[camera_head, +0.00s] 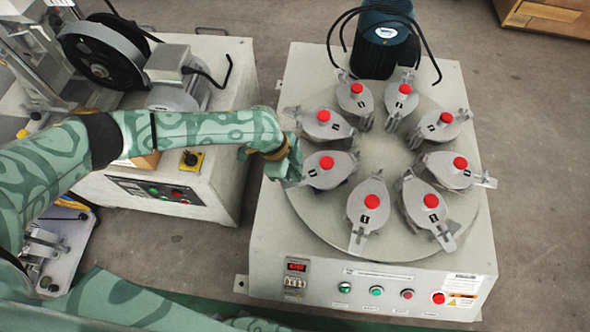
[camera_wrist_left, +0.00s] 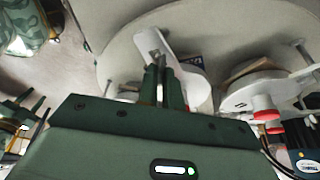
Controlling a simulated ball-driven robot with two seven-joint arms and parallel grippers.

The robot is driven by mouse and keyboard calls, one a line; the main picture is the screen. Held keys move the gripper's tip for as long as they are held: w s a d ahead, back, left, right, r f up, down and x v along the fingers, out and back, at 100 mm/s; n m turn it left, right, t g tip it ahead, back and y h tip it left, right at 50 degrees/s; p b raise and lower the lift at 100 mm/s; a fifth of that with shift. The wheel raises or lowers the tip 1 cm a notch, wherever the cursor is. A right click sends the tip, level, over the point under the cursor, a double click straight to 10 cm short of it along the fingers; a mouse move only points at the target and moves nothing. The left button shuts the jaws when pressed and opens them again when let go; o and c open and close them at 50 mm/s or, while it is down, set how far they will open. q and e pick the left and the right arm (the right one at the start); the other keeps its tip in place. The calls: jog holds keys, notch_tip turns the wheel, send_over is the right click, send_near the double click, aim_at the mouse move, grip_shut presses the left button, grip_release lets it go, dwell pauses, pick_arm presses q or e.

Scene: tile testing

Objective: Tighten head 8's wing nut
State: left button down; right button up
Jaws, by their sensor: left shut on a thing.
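The test machine's round turntable (camera_head: 378,158) carries a ring of grey heads with red knobs. My left gripper (camera_head: 286,168) is at the outer end of the left-front head (camera_head: 331,170), at the turntable's left edge. The number on this head's dark label is too small to read. In the left wrist view my gripper's fingers (camera_wrist_left: 166,88) are close together beside this head's slotted grey arm (camera_wrist_left: 155,46). They are shut on a small part there, which looks like the wing nut but is mostly hidden between the fingers.
Neighbouring heads stand close by, one behind (camera_head: 323,118) and one in front (camera_head: 370,205). A blue motor (camera_head: 385,42) with black cables stands at the back. Another machine (camera_head: 228,120) is below my left arm. The front panel has several buttons (camera_head: 376,292).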

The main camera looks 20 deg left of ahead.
pick_arm(q)
jog(key=shift+f+m+g+b, duration=0.15)
jog(key=shift+m+g+b, duration=0.25)
jog(key=shift+m, duration=0.3)
jog(key=shift+w+m+b, duration=0.1)
jog(key=shift+m+b, duration=0.35)
jog(key=shift+m, duration=0.35)
jog(key=m+g+b, duration=0.1)
jog(key=m, duration=0.1)
jog(key=shift+w+m, duration=0.1)
jog(key=shift+m, duration=0.2)
jog(key=m+g, duration=0.1)
jog(key=m, duration=0.1)
jog(key=m+y+b, duration=0.1)
jog(key=m, duration=0.1)
jog(key=shift+w+d+g, duration=0.1)
jog(key=shift+g, duration=0.3)
jog(key=shift+m, duration=0.6)
jog(key=shift+y, duration=0.3)
pick_arm(e)
jog(key=w+a+r+t+y, duration=0.1)
jog(key=w+a+r+t, duration=0.1)
jog(key=w, duration=0.4)
jog(key=shift+w+a+r+m+t+y, duration=0.3)
jog(key=shift+a+r+m, duration=0.15)
jog(key=shift+a, duration=0.8)
jog(key=shift+s, duration=0.15)
